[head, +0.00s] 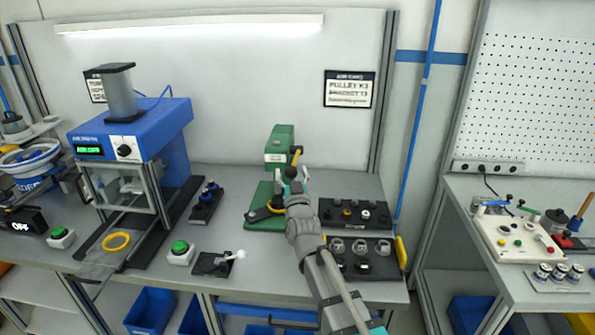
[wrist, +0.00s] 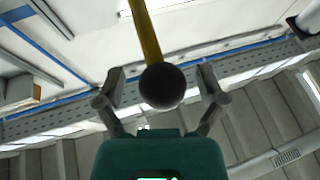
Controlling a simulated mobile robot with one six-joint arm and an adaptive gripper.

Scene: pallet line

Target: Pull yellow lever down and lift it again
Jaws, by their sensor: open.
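The yellow lever (head: 297,156) sticks out from the head of the green press (head: 278,142) at the back middle of the bench. In the wrist view the lever is a yellow rod (wrist: 146,35) ending in a black ball knob (wrist: 162,86). My gripper (head: 293,175) is just below the lever in the head view. In the wrist view its fingers stand open on either side of the knob (wrist: 161,78), with gaps visible beside it. My gripper and arm hide part of the press.
A blue machine (head: 135,130) stands to the left. Black trays with small parts (head: 326,208) lie right of my arm. A wall panel is close behind the press.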

